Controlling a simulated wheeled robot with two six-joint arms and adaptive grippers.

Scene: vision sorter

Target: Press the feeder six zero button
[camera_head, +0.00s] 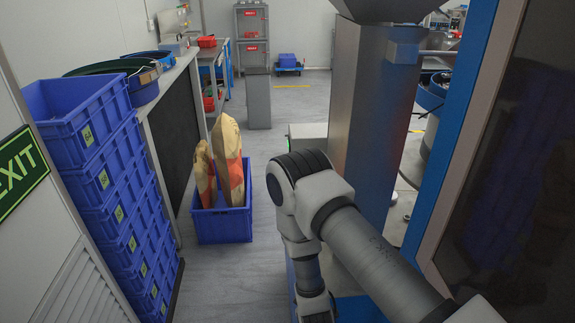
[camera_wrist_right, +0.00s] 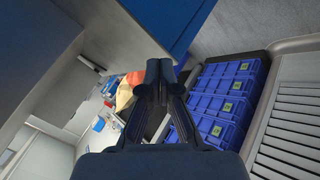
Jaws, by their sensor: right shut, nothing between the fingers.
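I cannot make out the feeder six zero button in either view. A grey machine column (camera_head: 368,110) stands right of centre in the head view, next to a blue-framed dark panel (camera_head: 520,160). My right arm crosses in front of them from the lower right, and its gripper does not show in the head view. In the right wrist view my right gripper (camera_wrist_right: 159,66) is shut with its fingertips together and nothing between them. It points toward the background, apart from any surface that I can see. My left gripper is in neither view.
Stacked blue crates (camera_head: 110,190) line the left wall and also show in the wrist view (camera_wrist_right: 218,105). A blue crate with paper bags (camera_head: 222,226) stands on the floor. Grey cabinets (camera_head: 252,40) are at the back.

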